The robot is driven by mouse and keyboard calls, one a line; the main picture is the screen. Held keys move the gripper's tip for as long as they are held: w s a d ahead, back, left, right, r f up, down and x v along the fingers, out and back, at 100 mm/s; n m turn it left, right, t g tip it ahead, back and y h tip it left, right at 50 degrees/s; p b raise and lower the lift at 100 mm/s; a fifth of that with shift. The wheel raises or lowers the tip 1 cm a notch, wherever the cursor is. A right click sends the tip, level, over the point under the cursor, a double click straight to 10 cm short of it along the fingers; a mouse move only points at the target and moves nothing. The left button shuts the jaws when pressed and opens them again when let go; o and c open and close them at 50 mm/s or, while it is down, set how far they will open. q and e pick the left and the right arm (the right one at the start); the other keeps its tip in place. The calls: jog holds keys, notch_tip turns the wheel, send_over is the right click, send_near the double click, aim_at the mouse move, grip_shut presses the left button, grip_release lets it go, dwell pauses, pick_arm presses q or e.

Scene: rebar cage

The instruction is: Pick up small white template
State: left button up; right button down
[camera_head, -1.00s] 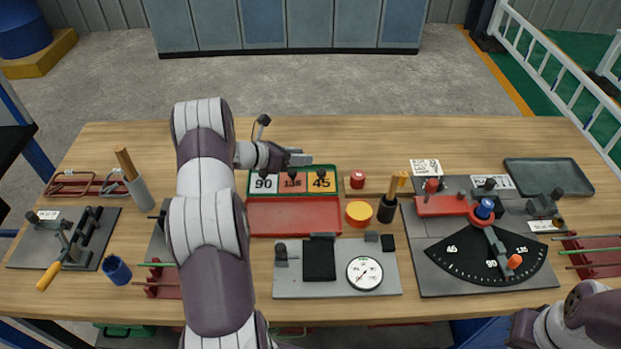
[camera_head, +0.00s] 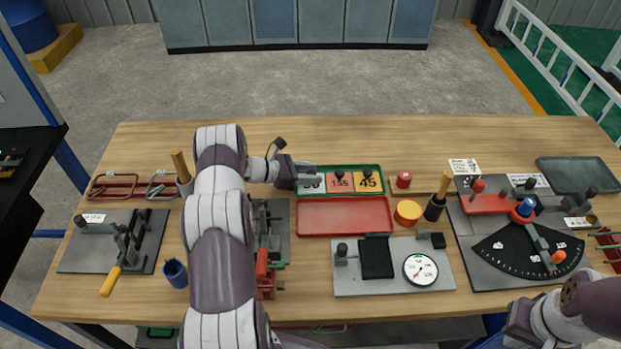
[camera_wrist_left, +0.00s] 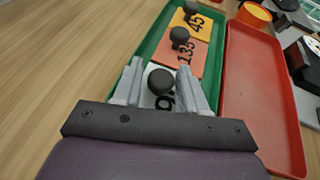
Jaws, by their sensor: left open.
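The small white template (camera_wrist_left: 151,94), marked 90 with a black ball knob (camera_wrist_left: 161,81), lies in the left end of the green tray (camera_wrist_left: 152,42). In the head view the white template (camera_head: 313,186) is partly hidden by my left gripper (camera_head: 316,175). In the left wrist view my left gripper (camera_wrist_left: 165,85) is open, its two fingers on either side of the knob. I cannot tell whether they touch it. My right gripper (camera_head: 522,325) is at the lower right, above the table's front edge, and its jaws are not clear.
An orange 135 template (camera_head: 340,181) and a yellow 45 template (camera_head: 369,181) share the green tray. An empty red tray (camera_head: 345,216) lies in front. A gauge plate (camera_head: 394,284) and an angle dial board (camera_head: 520,257) stand to the right. Bare wood lies behind the trays.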

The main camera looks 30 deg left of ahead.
pick_arm(q)
jog(key=shift+d, duration=0.2)
grip_shut()
jog(key=shift+a+r, duration=0.1)
